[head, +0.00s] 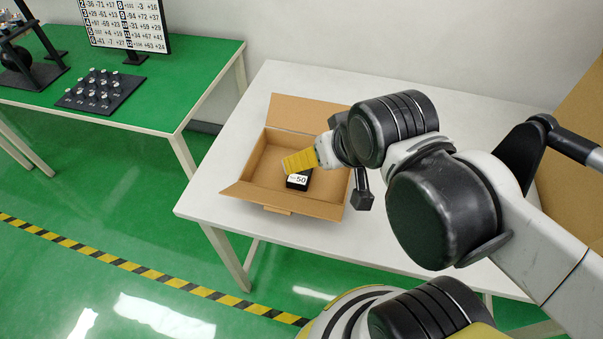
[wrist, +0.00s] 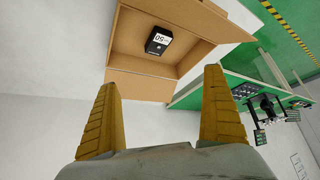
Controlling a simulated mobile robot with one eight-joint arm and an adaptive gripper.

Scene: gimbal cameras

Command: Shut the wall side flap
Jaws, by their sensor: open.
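An open cardboard box (head: 232,187) stands on the white table (head: 400,103). Its wall side flap (head: 308,113) is open at the back edge, raised and tilted away from the opening. In the wrist view the wall side flap (wrist: 140,87) is the panel nearest my fingers, near the left fingertip. A black item with a white label reading 50 (head: 299,179) lies inside the box. My gripper (head: 300,160) is open and empty, and appears over the box in the head view. In the wrist view, its two yellow fingers (wrist: 160,82) are wide apart. Contact with the flap cannot be told.
The box's front flap (head: 283,203) is folded outward. A green table (head: 165,90) with a knob panel (head: 100,92) and a number board stands at the left. The wall is close behind the white table. A large brown carton stands at the far right.

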